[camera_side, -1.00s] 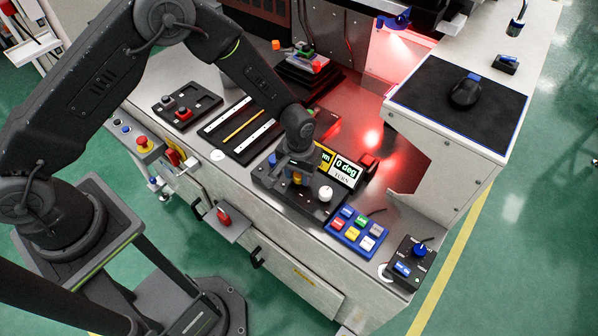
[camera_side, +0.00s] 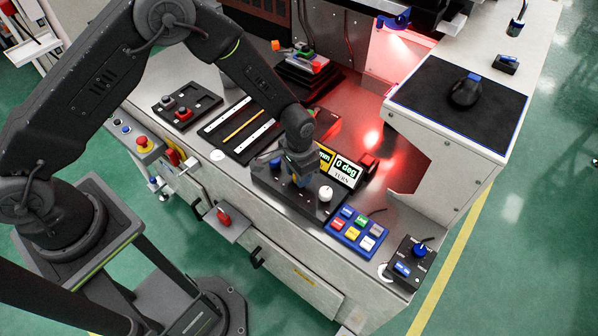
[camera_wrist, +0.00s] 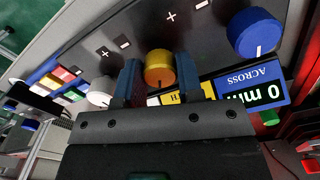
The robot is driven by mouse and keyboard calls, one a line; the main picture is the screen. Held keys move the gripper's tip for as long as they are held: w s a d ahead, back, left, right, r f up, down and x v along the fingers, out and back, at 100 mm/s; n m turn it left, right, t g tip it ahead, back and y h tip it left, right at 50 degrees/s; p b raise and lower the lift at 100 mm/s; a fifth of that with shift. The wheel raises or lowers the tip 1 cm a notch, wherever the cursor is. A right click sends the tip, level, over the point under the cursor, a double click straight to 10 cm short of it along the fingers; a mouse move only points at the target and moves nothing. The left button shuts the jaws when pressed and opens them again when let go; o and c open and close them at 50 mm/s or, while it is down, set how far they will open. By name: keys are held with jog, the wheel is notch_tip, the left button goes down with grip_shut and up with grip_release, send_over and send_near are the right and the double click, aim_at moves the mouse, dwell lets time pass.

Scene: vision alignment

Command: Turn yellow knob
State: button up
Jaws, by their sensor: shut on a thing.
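The yellow knob (camera_wrist: 159,68) sits on a dark control panel (camera_wrist: 195,22), between the two blue-tipped fingers of my gripper (camera_wrist: 160,78) in the wrist view. The fingers are shut on its sides. In the side view my gripper (camera_side: 298,176) points down over the panel and mostly hides the yellow knob. A blue knob (camera_wrist: 254,33) and a white knob (camera_wrist: 101,92) stand on either side of it. A display (camera_side: 346,170) behind the panel reads "0 deg" over "TURN".
A blue button box (camera_side: 356,230) with several coloured buttons lies right of the panel. A small black box with a blue knob (camera_side: 420,250) stands further right. A red part (camera_side: 368,162) is beside the display.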

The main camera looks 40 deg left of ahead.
jog(key=shift+m, duration=0.7)
jog(key=o, duration=0.9)
jog(key=shift+r, duration=0.1)
notch_tip(320, 180, up, 14)
jog(key=shift+f, duration=0.15)
